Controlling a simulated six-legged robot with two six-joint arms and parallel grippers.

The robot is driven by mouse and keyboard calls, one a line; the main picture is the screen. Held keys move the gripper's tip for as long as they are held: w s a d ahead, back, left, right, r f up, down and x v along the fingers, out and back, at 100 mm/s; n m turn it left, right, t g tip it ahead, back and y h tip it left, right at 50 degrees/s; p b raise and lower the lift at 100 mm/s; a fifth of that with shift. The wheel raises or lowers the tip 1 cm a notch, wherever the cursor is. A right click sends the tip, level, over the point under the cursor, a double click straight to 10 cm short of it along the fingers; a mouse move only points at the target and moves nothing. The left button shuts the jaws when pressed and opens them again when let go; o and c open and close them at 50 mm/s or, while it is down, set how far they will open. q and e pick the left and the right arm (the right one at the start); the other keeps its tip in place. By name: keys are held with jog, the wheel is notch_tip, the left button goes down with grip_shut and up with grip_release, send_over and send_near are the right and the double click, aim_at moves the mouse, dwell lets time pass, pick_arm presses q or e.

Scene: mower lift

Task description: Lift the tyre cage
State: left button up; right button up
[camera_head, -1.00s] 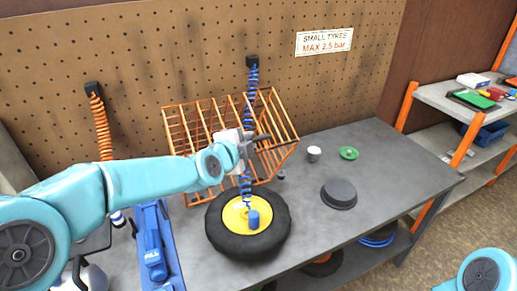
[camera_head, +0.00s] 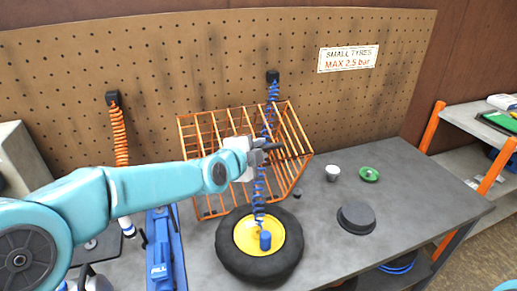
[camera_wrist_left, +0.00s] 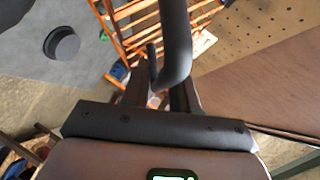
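The orange tyre cage (camera_head: 200,136) stands on the bench against the pegboard, behind the tyre. It also shows at the top of the left wrist view (camera_wrist_left: 128,38). A black tyre with a yellow hub (camera_head: 231,254) lies flat in front of the cage, with the blue coiled hose (camera_head: 258,190) reaching down to its hub. My left gripper (camera_head: 272,152) is in front of the cage bars, above the tyre. My right gripper is out of view.
A dark round lump (camera_head: 356,217), a white cup (camera_head: 332,173) and a green dish (camera_head: 369,174) stand on the grey bench (camera_head: 425,190) to the right. A blue tool (camera_head: 163,250) lies left of the tyre. An orange hose (camera_head: 119,135) hangs at left. The bench's right end is clear.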

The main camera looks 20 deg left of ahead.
pick_arm(q)
jog(key=shift+o, duration=0.4)
jog(key=shift+s, duration=0.1)
jog(key=shift+s+a+r, duration=0.15)
jog(key=shift+s+r, duration=0.05)
jog(key=shift+s, duration=0.05)
jog(key=p+v, duration=0.1)
jog(key=v, duration=1.4)
jog(key=shift+s, duration=0.3)
